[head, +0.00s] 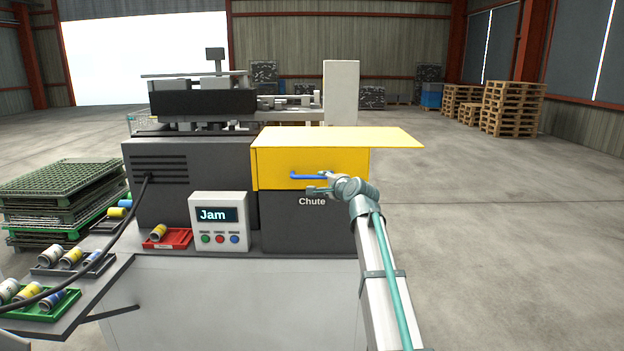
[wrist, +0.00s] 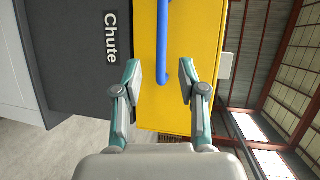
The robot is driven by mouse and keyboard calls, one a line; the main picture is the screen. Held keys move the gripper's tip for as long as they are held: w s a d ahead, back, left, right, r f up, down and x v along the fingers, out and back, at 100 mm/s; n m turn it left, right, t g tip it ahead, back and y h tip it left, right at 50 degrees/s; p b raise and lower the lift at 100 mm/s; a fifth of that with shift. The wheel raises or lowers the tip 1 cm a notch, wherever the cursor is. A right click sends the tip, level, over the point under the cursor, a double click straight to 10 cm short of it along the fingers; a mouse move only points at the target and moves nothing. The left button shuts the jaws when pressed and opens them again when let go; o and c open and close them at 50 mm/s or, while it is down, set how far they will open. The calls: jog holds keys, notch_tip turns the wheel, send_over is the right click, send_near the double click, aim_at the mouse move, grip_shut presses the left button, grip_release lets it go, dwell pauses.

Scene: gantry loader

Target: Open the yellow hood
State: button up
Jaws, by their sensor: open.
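The yellow hood (head: 275,168) sits on top of the dark box marked "Chute" (head: 300,225) and looks shut, with its flat top level. A blue bar handle (head: 305,177) runs across its front face. The hood (wrist: 200,40) and handle (wrist: 162,45) also show in the wrist view. My gripper (head: 318,184) is at the hood's front, by the handle. In the wrist view my gripper (wrist: 159,78) is open, one finger on each side of the handle's near end, with gaps visible on both sides. Depth to the handle is hard to judge.
A control box reading "Jam" (head: 219,222) stands left of the chute box. A red tray (head: 168,238) with a can is beside it. A green tray (head: 48,306) with cans is at the far left. A black cable (head: 100,262) crosses the left. Floor to the right is clear.

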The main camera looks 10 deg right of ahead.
aim_at(313, 177)
jog(key=shift+m, duration=0.5)
jog(key=p+x, duration=0.1)
jog(key=x, duration=0.3)
jog(key=p+x, duration=0.1)
jog(key=x, duration=0.4)
jog(key=shift+w+d+r, duration=0.1)
jog(key=shift+r, duration=0.15)
jog(key=shift+x, duration=0.85)
jog(key=shift+f, duration=0.15)
grip_shut()
